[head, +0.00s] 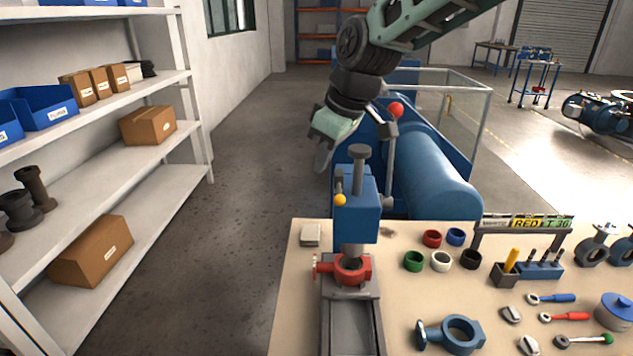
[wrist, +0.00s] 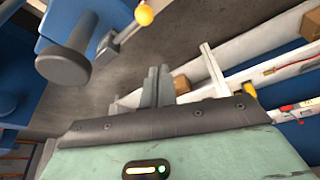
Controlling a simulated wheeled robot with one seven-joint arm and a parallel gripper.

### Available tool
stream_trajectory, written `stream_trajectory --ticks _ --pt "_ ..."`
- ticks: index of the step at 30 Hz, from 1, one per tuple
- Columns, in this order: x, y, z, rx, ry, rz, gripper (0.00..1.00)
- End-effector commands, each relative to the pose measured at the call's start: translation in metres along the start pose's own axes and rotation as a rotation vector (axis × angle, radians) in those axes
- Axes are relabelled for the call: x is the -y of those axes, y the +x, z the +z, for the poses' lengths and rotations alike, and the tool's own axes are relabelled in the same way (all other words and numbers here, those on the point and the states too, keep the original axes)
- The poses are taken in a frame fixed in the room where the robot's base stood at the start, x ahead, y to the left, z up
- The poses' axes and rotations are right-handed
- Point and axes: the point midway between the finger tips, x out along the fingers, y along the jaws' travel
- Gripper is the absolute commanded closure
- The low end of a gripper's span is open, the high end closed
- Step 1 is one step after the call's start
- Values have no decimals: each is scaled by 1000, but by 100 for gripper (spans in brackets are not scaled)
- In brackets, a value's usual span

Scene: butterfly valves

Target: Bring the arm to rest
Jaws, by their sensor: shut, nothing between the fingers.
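My arm hangs in from the top of the head view, and my gripper (head: 321,157) points down at the left of the blue press (head: 356,215), behind its upper part. The gripper is clear of the bench. In the wrist view my gripper (wrist: 157,86) has its two grey fingers together, with nothing between them. The press carries a lever with a red ball (head: 396,109) and a yellow ball (head: 340,200). A red valve body (head: 351,268) sits on the press base under the ram. In the wrist view the press's grey round cap (wrist: 63,67) and yellow ball (wrist: 144,15) are close by.
The workbench (head: 290,322) holds coloured rings, a tool rack (head: 541,270), a blue valve body (head: 451,334) and ratchets. A white shelf (head: 110,85) with boxes stands at the left. A blue tank (head: 430,175) stands behind the press. The aisle floor (head: 245,170) is clear.

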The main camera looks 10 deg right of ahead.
Motion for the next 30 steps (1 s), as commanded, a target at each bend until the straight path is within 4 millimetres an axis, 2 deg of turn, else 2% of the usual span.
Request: stream_trajectory --ticks 6,11,14,16,20,21,24,27,30 --pt "-2 -35 -1 -2 -3 -1 100" --pt "-2 -47 -1 1 -4 -3 100" --pt "16 -45 7 18 8 -15 100" --pt "43 -38 21 44 30 -29 100" --pt "108 -20 68 119 93 -50 100" --pt "128 -16 87 145 113 -52 100" --pt "169 -6 134 205 164 -45 100" --pt "198 0 179 257 206 -28 100" --pt "214 4 212 291 236 -10 100"
